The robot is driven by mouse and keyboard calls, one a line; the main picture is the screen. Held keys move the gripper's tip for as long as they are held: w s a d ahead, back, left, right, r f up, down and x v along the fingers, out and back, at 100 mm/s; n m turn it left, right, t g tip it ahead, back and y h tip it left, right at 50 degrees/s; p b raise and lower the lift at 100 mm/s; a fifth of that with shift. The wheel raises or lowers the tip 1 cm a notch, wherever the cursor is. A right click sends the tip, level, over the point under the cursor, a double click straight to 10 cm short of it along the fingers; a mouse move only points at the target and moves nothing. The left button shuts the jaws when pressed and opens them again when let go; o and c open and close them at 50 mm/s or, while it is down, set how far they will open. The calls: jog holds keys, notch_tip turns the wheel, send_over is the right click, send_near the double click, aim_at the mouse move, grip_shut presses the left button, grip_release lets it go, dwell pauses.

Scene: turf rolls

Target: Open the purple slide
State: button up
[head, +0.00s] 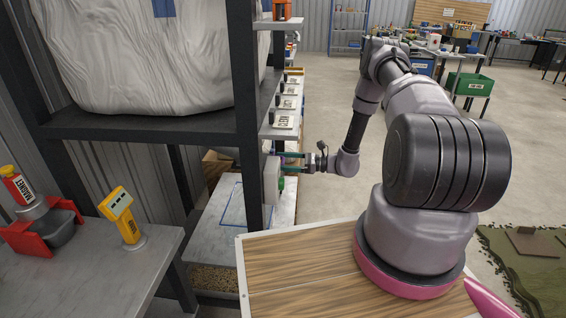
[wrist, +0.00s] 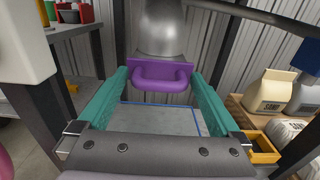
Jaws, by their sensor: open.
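The purple slide (wrist: 160,77) shows in the wrist view as a flat plate with a looped handle, under the grey metal spout (wrist: 160,28). My gripper (wrist: 160,84) is open, with its two teal fingers pointing at the slide, one on each side of the handle. The handle lies between the fingertips; I cannot tell whether either finger touches it. In the head view my gripper (head: 291,161) reaches left to the dark rack post, and the slide is largely hidden there.
A grey shelf (wrist: 150,118) with a blue outline lies below the spout. Dark rack posts (head: 247,110) stand close by. A bag marked SAND (wrist: 270,90) and a yellow tray (wrist: 262,147) are at the right in the wrist view. Open floor (head: 330,90) lies behind my arm.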

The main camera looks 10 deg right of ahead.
grip_shut()
jog(key=v, duration=0.4)
jog(key=shift+s+d, duration=0.15)
jog(key=shift+d, duration=0.2)
grip_release()
jog(key=shift+d, duration=0.1)
jog(key=v, duration=1)
jog(key=shift+d, duration=0.35)
jog(key=shift+s, duration=0.1)
